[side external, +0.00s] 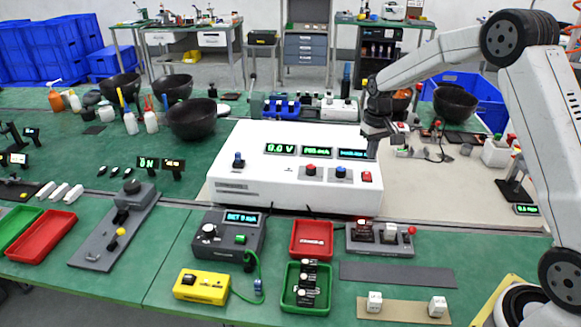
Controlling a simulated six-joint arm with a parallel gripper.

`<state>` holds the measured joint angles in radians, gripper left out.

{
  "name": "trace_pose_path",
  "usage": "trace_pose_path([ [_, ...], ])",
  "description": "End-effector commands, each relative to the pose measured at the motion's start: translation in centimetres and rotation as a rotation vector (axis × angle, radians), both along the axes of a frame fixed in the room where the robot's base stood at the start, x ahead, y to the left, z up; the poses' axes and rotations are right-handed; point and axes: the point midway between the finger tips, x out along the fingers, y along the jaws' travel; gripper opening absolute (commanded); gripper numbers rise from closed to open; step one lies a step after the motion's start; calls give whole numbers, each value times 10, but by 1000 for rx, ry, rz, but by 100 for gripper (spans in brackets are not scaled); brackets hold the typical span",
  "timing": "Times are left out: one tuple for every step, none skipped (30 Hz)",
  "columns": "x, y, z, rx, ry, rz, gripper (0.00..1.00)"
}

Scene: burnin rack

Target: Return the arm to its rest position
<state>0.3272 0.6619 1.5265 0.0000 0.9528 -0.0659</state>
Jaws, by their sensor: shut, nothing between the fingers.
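My white and dark grey arm reaches in from the right edge, bent high at the elbow. My gripper (371,156) hangs down at the right end of the white instrument box (290,198) and looks small at this distance. It is shut with nothing held.
Below the box are a red tray (312,252), a green tray (291,305) holding dark modules, a yellow meter (201,286) with a green cable, and a grey fixture (380,238). Dark bowls (192,121) stand behind at left. A dark grey strip (398,275) lies bare at front right.

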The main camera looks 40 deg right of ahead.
Motion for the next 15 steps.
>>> trace_pose_path([
  [-1,2,0,0,-1,2,0],
  [-1,3,1,-1,-3,3,0],
  [-2,5,1,-2,-6,6,0],
  [-3,7,2,-3,-8,9,0],
  [-5,10,2,-4,-9,12,0],
  [-7,14,3,-5,-13,17,0],
  [-10,17,3,-6,-17,22,0],
  [-12,21,4,-7,-22,27,0],
  [-16,27,5,-8,-27,33,0],
  [-19,32,5,-10,-33,39,0],
  [-23,37,6,-11,-36,46,0],
  [-28,44,6,-13,-45,55,0],
  [-33,49,7,-14,-50,62,0],
  [-37,55,7,-16,-57,70,0],
  [-44,62,8,-18,-66,80,0],
])
